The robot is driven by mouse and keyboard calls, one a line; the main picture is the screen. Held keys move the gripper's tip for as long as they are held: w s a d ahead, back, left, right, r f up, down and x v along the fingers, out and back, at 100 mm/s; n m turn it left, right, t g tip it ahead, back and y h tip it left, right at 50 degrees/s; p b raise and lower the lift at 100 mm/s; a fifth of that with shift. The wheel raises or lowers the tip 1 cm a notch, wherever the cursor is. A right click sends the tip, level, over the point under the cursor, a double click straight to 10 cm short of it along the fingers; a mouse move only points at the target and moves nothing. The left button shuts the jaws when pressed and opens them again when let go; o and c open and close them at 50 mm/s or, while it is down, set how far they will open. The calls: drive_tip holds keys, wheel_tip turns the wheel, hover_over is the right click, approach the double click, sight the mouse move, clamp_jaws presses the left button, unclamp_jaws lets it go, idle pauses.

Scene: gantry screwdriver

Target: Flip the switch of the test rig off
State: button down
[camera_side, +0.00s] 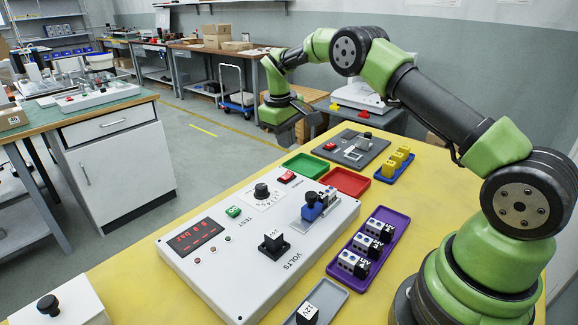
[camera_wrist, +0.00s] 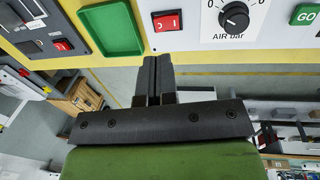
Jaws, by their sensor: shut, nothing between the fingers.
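The test rig is a white panel (camera_side: 207,272) with a red number display (camera_side: 195,236) that is lit. Its red rocker switch (camera_side: 287,176) sits at the far edge. In the wrist view the switch (camera_wrist: 165,21) shows light marks, but which side is pressed I cannot tell. My gripper (camera_side: 290,138) is raised beyond the far edge of the rig, apart from it. In the wrist view my gripper (camera_wrist: 157,58) has its dark fingers together and empty, just below the switch in the picture. Nothing hides the switch there.
A black knob (camera_side: 262,190) and a green button (camera_side: 233,211) are on the rig. A green tray (camera_side: 305,165) and a red tray (camera_side: 346,181) lie close by. A grey panel with another red switch (camera_side: 330,146) stands behind. A purple tray (camera_side: 391,222) holds connectors.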

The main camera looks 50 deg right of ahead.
sight(290, 173)
drive_tip(key=f, duration=0.2)
drive_tip(key=d+f, duration=0.1)
drive_tip(key=f, duration=0.5)
drive_tip(key=shift+d+f, duration=0.1)
drive_tip(key=shift+d, duration=0.05)
